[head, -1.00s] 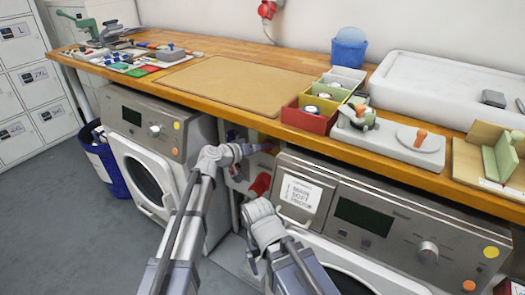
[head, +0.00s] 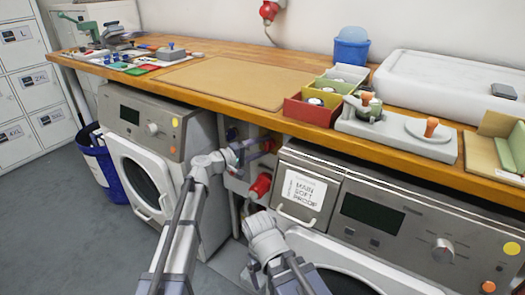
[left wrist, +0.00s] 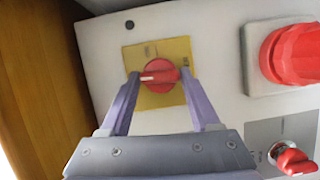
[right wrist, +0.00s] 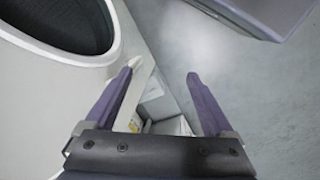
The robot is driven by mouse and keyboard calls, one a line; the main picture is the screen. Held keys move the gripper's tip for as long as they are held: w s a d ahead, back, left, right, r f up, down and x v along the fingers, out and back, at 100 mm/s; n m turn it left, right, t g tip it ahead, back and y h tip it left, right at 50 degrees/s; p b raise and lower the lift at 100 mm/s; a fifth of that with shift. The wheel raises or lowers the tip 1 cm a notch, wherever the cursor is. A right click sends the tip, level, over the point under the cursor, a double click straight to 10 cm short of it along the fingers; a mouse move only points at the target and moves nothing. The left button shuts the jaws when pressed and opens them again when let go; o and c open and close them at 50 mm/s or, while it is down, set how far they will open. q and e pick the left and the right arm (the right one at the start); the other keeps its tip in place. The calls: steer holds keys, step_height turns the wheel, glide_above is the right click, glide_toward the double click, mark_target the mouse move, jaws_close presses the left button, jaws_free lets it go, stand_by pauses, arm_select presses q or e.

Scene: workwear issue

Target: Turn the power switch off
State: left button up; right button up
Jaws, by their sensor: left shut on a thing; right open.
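The power switch is a red rotary knob (left wrist: 158,74) on a yellow plate (left wrist: 178,50), set in a pale panel (left wrist: 210,45). It shows in the left wrist view, with its white mark lying nearly horizontal. My left gripper (left wrist: 158,82) is shut on the knob, one finger on each side. In the head view my left gripper (head: 252,148) reaches under the worktop between the two machines, and the knob itself is hard to make out. My right gripper (right wrist: 160,78) is open and empty, pointing down beside a machine's round door.
A big red fitting (left wrist: 296,52) and a small red knob (left wrist: 292,158) sit right of the switch. The wooden worktop (head: 215,108) overhangs the panel. Machines stand left (head: 150,120) and right (head: 405,220). A blue bin (head: 98,160) is at the left.

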arm_select(q)
steer(key=shift+f+n+b, duration=0.1)
steer(key=shift+n+b, duration=0.2)
steer(key=shift+n, duration=0.2)
steer(key=o, duration=1.4)
steer(key=shift+c, duration=0.2)
steer(key=v, duration=0.7)
steer(key=shift+s+a, duration=0.2)
steer(key=shift+a, duration=0.15)
steer(key=shift+f, duration=0.1)
steer(key=x, duration=0.7)
steer(key=shift+w+d, duration=0.2)
steer(key=shift+d, duration=0.15)
